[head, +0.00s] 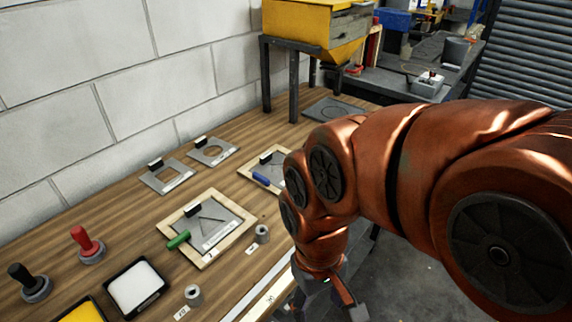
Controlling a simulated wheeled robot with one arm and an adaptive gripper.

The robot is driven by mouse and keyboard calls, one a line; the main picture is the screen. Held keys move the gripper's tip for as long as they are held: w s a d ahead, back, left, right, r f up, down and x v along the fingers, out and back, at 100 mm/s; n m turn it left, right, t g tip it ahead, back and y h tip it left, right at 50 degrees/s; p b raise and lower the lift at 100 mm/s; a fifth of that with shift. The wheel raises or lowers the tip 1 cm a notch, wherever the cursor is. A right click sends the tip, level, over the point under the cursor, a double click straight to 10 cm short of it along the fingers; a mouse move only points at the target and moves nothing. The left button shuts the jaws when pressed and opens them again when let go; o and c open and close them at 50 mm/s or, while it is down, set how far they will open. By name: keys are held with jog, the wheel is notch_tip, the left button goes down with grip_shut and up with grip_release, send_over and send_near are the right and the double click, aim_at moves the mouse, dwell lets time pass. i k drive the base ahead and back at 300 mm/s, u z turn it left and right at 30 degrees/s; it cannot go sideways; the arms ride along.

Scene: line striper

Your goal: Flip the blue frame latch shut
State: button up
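The blue latch (261,179) is a small blue bar at the front left edge of a pale wooden frame (248,170) on the workbench. My arm hides the right part of this frame. Whether the latch is open or shut is too small to tell. A similar wooden frame (165,222) with a green latch (178,240) lies nearer; the green bar sticks out past its left edge. My gripper (328,306) hangs low past the bench's front edge, well apart from the blue latch. Its fingers are spread, and nothing shows between them.
Two grey plates with cutouts (180,181) (225,158) lie near the wall. Red (88,246) and black (35,287) handled tools, a white pad (134,287) and grey rolls (193,295) stand front left. A yellow hopper (310,22) stands behind.

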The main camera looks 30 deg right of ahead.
aim_at(262, 180)
jog(key=u, duration=0.15)
jog(key=k, duration=0.85)
jog(key=u, duration=0.6)
jog(key=k, duration=0.5)
jog(key=u, duration=0.25)
jog(key=i, duration=1.1)
jog(key=u, duration=0.3)
